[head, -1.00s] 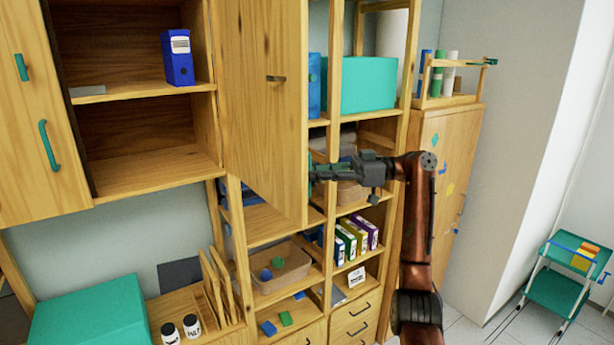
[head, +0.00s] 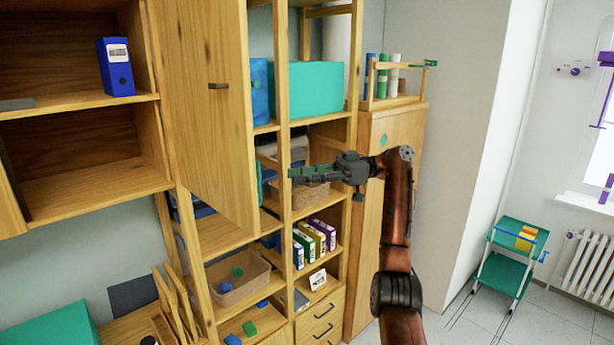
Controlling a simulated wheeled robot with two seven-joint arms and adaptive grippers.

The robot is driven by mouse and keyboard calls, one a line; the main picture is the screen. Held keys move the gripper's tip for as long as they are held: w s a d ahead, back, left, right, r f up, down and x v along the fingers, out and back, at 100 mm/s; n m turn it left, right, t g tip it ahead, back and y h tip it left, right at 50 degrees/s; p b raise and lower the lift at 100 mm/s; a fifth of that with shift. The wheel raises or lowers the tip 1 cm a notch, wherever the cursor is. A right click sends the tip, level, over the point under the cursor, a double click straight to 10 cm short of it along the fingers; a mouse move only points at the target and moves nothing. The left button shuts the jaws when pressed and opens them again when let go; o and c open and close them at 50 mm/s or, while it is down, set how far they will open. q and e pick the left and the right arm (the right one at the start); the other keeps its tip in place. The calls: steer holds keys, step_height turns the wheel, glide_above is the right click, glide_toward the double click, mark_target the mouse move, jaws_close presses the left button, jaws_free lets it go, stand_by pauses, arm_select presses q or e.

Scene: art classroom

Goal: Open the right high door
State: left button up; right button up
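The right high door (head: 205,110) is a tall wooden panel. It stands swung open, and the shelf compartments to its left are exposed. A small dark fitting (head: 218,86) sits on the face I see. A teal piece, probably its handle (head: 260,182), shows at the far side of its free edge. My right gripper (head: 291,176) is to the right of that edge, pointing left. It appears apart from the door and nothing shows held in it. Its fingers are seen side-on, so their opening is unclear. My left gripper is out of view.
A blue binder (head: 116,67) stands in the opened cabinet. Open shelving with a teal box (head: 315,88), a basket (head: 312,194) and binders (head: 312,240) lies behind my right arm. A tall wooden cabinet (head: 395,125) stands right of it. Floor near the teal cart (head: 500,272) is partly clear.

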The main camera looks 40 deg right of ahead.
steer(key=shift+v, duration=1)
steer(key=shift+w+f, duration=0.1)
steer(key=shift+w, duration=0.05)
